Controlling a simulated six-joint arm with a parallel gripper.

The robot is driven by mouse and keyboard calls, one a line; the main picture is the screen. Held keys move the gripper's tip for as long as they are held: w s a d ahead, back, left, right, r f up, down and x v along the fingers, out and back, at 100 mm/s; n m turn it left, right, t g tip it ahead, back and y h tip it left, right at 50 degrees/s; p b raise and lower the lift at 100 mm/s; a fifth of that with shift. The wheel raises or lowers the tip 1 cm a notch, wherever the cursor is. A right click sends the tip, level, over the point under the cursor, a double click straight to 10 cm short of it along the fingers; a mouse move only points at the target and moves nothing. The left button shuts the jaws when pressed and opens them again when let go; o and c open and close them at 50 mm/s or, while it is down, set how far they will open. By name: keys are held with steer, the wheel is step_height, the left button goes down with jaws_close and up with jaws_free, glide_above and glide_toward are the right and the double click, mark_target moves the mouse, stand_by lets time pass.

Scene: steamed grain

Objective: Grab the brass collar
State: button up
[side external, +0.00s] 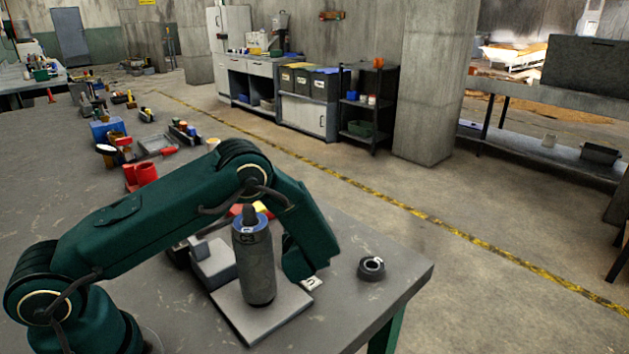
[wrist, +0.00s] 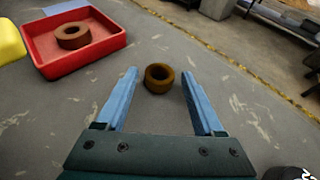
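The brass collar (wrist: 159,78), a short golden-brown ring with a dark hole, lies flat on the grey table in the wrist view. A redder brown ring (wrist: 73,36) lies in a red tray (wrist: 100,50) at upper left. In the side view I cannot make out the collar or my fingers; my arm and a dark cylinder (side external: 256,270) cover that area.
The dark cylinder stands upright on a light plate (side external: 285,305) beside a grey block (side external: 213,263). A black ring (side external: 371,268) lies near the table's right edge. A yellow object (wrist: 10,42) is left of the tray. The table around the collar is clear.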

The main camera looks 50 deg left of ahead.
jaws_close()
steer(key=shift+r, duration=0.1)
